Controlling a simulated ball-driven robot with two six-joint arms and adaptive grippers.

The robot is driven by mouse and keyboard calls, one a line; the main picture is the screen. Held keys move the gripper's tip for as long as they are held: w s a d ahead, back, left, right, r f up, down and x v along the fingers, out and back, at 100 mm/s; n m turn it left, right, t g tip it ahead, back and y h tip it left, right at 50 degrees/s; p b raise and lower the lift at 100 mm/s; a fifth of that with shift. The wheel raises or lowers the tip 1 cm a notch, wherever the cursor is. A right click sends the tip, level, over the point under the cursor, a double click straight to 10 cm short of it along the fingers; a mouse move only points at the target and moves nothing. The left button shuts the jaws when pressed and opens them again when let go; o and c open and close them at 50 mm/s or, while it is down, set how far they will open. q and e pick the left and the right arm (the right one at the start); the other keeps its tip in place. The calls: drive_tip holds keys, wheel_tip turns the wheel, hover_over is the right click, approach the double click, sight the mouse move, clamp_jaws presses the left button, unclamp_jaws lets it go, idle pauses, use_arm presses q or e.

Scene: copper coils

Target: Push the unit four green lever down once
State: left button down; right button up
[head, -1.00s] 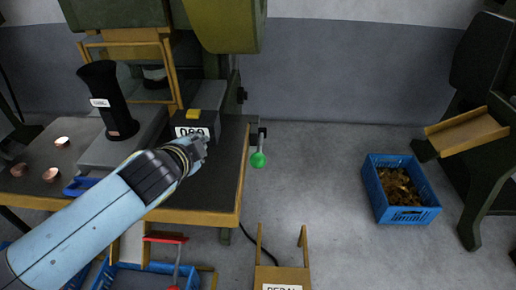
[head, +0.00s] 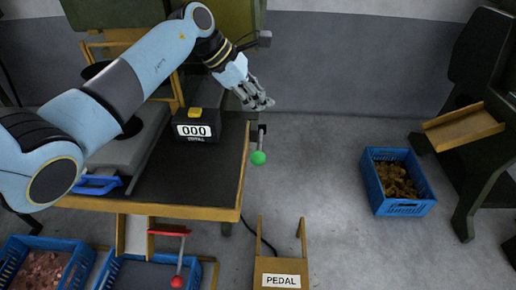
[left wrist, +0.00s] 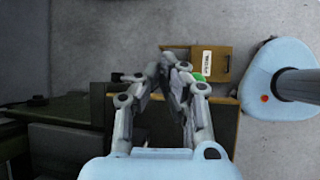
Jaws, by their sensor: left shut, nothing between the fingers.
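The green lever knob (head: 258,158) hangs at the right edge of the machine bench, below a dark bracket (head: 262,129). My left gripper (head: 262,104) is shut and empty, above the knob and apart from it in the head view. In the left wrist view the shut fingertips (left wrist: 168,68) partly cover the green knob (left wrist: 197,77), which shows just right of them. No unit number is readable. My right gripper is not in view.
A counter box (head: 195,128) reading 000 with a yellow button sits on the bench. A pedal stand (head: 281,281) is on the floor below. A red-knobbed lever (head: 178,281) and blue crates (head: 407,210) are nearby.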

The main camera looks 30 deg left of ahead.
use_arm(q)
drive_tip(key=f+b, duration=0.1)
drive_tip(key=f, duration=0.1)
drive_tip(key=s+f, duration=0.1)
drive_tip(key=f, duration=0.1)
drive_tip(key=s+d+f+b, duration=0.1)
drive_tip(key=f, duration=0.1)
drive_tip(key=shift+s+d+f+b, duration=0.1)
drive_tip(key=shift+f+b, duration=0.2)
drive_tip(key=shift+b, duration=0.05)
drive_tip(key=shift+s+d+f+b, duration=0.15)
drive_tip(key=shift+f+b, duration=0.1)
drive_tip(key=shift+f, duration=0.2)
drive_tip(key=shift+s+f+b, duration=0.15)
drive_tip(key=shift+f+b, duration=0.1)
drive_tip(key=shift+f, duration=0.15)
idle(0.8)
drive_tip(key=shift+s+f+b, duration=0.15)
drive_tip(key=shift+f+b, duration=0.15)
drive_tip(key=shift+f, duration=0.05)
